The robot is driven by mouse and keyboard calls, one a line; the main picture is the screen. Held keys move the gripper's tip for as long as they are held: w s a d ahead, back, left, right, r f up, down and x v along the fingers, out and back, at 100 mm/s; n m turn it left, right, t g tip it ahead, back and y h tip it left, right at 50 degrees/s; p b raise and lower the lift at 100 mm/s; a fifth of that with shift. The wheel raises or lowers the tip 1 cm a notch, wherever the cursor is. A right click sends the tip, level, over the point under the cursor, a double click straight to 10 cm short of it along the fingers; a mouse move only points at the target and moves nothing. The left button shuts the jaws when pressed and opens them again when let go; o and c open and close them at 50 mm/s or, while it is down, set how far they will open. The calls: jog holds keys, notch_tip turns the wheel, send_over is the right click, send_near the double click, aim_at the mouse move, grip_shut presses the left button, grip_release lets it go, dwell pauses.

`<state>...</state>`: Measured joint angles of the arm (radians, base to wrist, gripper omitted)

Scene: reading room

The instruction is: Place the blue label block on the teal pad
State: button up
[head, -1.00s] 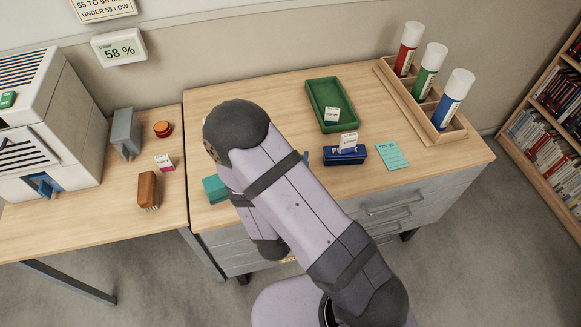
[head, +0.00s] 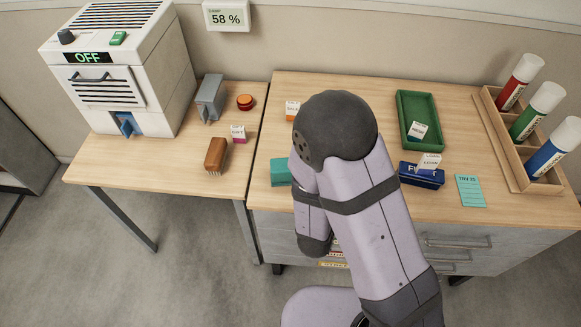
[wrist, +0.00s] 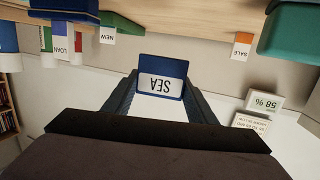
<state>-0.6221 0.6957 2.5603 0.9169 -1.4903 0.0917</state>
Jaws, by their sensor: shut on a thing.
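The blue label block (wrist: 162,64), with a white label reading SEA upside down in the wrist view, is between the fingers of my gripper (wrist: 162,84). My gripper is shut on it. In the head view my arm hides both the gripper and this block. A flat light-teal pad (head: 470,190) marked TRY IT lies on the right desk, right of a blue tin (head: 421,178). A thicker teal box (head: 281,172) stands near that desk's left front edge, and shows in the wrist view (wrist: 290,32) at the upper right.
A green tray (head: 402,110) holds a small labelled block (head: 417,132). A LOAN block (head: 430,162) is at the blue tin. A SALE block (head: 292,110) stands behind my arm. A wooden rack (head: 492,125) holds several tubes. A brown brush (head: 216,155) lies on the left desk.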

jog(key=a+r+n+y+b, duration=0.1)
jog(key=a+r+y+b, duration=0.1)
jog(key=a+r+b, duration=0.95)
jog(key=p, duration=0.2)
send_over(286, 164)
jog(key=shift+f, duration=1.75)
jog(key=shift+n+t, duration=0.3)
jog(key=shift+f+b, duration=1.2)
jog(key=shift+f, duration=3.8)
jog(key=shift+f, duration=0.2)
jog(key=o, duration=1)
jog(key=shift+o, duration=0.2)
